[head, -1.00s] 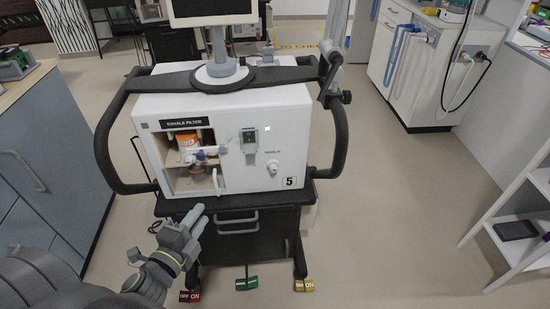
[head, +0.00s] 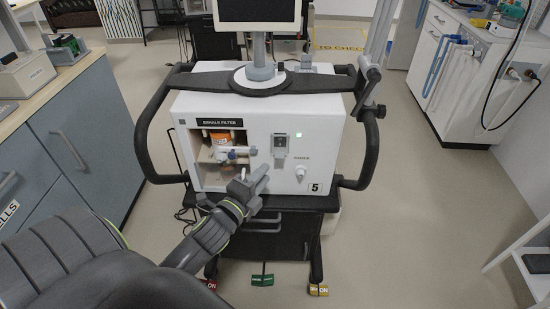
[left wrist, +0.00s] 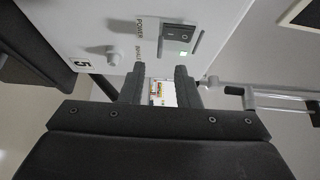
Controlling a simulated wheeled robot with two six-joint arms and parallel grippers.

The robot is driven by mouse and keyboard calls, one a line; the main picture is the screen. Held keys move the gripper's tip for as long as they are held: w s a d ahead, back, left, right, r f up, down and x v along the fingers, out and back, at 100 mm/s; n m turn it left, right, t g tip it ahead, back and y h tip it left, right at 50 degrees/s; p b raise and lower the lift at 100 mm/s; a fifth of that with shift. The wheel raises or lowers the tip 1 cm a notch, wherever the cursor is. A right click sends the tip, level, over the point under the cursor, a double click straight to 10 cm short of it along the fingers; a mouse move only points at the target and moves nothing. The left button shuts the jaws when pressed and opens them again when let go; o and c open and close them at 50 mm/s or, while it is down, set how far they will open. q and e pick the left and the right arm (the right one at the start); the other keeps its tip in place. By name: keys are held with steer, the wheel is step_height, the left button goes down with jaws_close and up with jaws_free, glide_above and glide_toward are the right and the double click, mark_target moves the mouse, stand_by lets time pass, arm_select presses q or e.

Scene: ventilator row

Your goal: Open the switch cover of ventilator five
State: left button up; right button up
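Ventilator five (head: 232,85) is a white box marked 5 on a black cart. Its switch (head: 281,143) sits in a grey frame on the front panel, with a small green light to its right. In the left wrist view the dark rocker switch (left wrist: 178,38) shows near the top beside the word POWER. I cannot make out a cover clearly apart from the switch. My left gripper (head: 258,182) is below and left of the switch, apart from it. In the left wrist view its fingers (left wrist: 160,88) stand apart with nothing held. My right gripper is out of view.
An open exhale filter bay (head: 221,155) with an orange-labelled part is left of the switch. A port knob (head: 301,173) is at lower right of the switch. Black handles (head: 370,150) flank the box, and a monitor (head: 258,14) stands above. A counter (head: 75,125) is at left.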

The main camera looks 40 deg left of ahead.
mark_target(281, 145)
arm_select(q)
steer(key=w, duration=0.6)
steer(key=shift+w+a, duration=0.15)
steer(key=shift+w, duration=0.15)
steer(key=shift+c, duration=0.4)
jaws_close()
